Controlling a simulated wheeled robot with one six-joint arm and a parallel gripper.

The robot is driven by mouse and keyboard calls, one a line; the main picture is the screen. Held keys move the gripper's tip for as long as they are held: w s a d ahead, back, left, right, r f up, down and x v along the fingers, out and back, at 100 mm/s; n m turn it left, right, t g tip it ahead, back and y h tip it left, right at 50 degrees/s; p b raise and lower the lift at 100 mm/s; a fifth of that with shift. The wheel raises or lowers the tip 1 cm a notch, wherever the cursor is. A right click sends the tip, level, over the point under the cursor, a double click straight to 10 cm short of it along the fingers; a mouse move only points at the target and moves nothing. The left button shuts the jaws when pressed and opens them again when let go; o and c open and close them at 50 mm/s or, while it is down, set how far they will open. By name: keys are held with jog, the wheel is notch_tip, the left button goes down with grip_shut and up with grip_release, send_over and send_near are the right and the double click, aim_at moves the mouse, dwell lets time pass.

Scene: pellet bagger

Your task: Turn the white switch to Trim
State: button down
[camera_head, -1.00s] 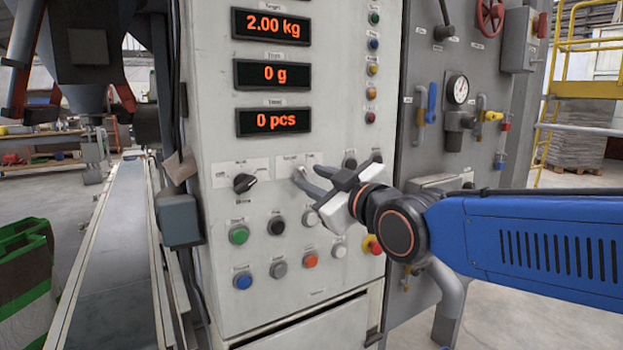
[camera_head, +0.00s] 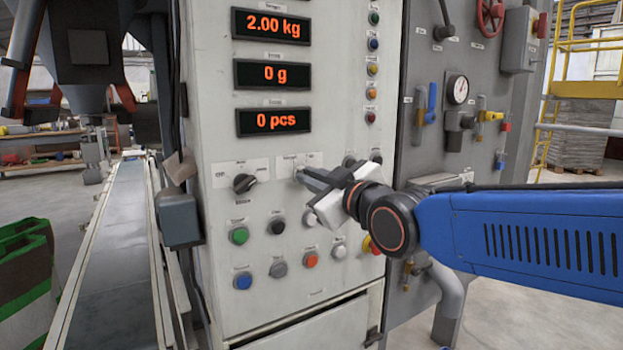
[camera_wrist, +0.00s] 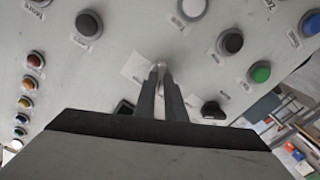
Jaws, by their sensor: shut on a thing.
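The white switch (camera_head: 299,174) is on the grey control panel, on a pale label plate right of the black selector. Only a small part of it shows past my fingertips; its pointing direction and the label words cannot be read. My gripper (camera_head: 307,178) reaches in from the right with its fingers at the switch. In the wrist view my two fingers (camera_wrist: 161,75) are close together, shut on the white switch (camera_wrist: 160,65), whose pale tip shows between them.
A black selector (camera_head: 243,183) sits left of the white switch. Below are several push buttons, including a green one (camera_head: 239,235) and a blue one (camera_head: 243,281). A red and yellow stop button (camera_head: 372,245) is under my wrist. A conveyor (camera_head: 118,250) runs at left.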

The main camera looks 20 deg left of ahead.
jog(key=m, duration=1.1)
jog(key=shift+w+d, duration=0.15)
jog(key=shift+m, duration=0.4)
dwell(0.4)
jog(key=c, duration=1.8)
grip_release()
jog(key=v, duration=1.7)
jog(key=shift+d, duration=0.15)
